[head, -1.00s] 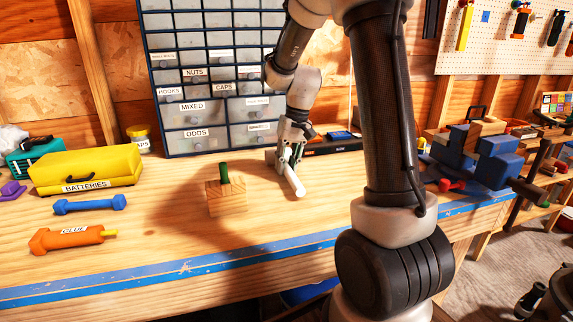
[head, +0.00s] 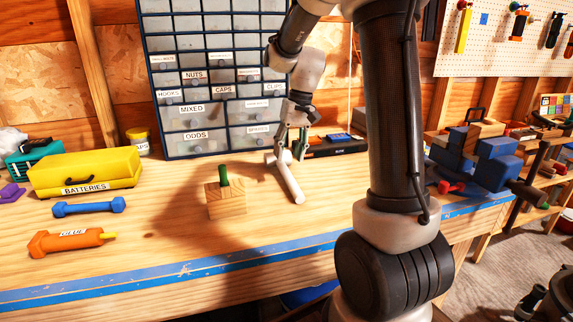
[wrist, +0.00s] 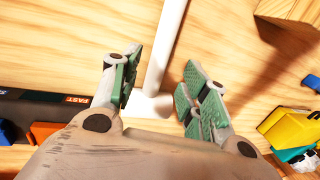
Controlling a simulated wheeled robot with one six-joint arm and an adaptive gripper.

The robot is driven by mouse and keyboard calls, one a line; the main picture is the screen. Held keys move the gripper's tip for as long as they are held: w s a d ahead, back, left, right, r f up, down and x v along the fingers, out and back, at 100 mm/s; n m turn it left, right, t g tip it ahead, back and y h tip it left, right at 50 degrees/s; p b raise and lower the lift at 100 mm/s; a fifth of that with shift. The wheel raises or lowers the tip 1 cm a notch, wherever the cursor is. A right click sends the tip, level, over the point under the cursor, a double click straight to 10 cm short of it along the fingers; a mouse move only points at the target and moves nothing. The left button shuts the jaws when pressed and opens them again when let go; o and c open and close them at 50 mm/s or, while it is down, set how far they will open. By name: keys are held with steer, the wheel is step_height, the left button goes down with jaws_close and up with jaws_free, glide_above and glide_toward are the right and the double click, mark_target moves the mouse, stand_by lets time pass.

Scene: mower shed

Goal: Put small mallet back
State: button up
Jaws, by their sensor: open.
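A pale grey-white small mallet lies on the wooden bench in the head view (head: 290,182), its handle pointing toward the front edge. Its head is at the far end. In the wrist view the mallet's handle (wrist: 166,45) runs up the picture between the fingers, and its head is partly hidden by my gripper's body. My gripper (head: 293,152) is just above and behind the mallet. Its green-padded fingers (wrist: 158,85) are apart, one on each side of the mallet, with gaps visible.
A wooden block (head: 226,203) with a green peg stands left of the mallet. A yellow batteries case (head: 85,172), blue dumbbell-shaped tool (head: 90,207) and orange glue tool (head: 70,241) lie further left. The drawer cabinet (head: 205,145) stands behind. Bare bench lies in front.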

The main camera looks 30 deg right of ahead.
steer(key=v, duration=0.7)
steer(key=s+a+r+n+t+h, duration=0.1)
steer(key=s+t, duration=0.3)
steer(key=s, duration=2)
steer(key=shift+a+n+h, duration=0.6)
steer(key=shift+h, duration=0.1)
steer(key=shift+r, duration=0.1)
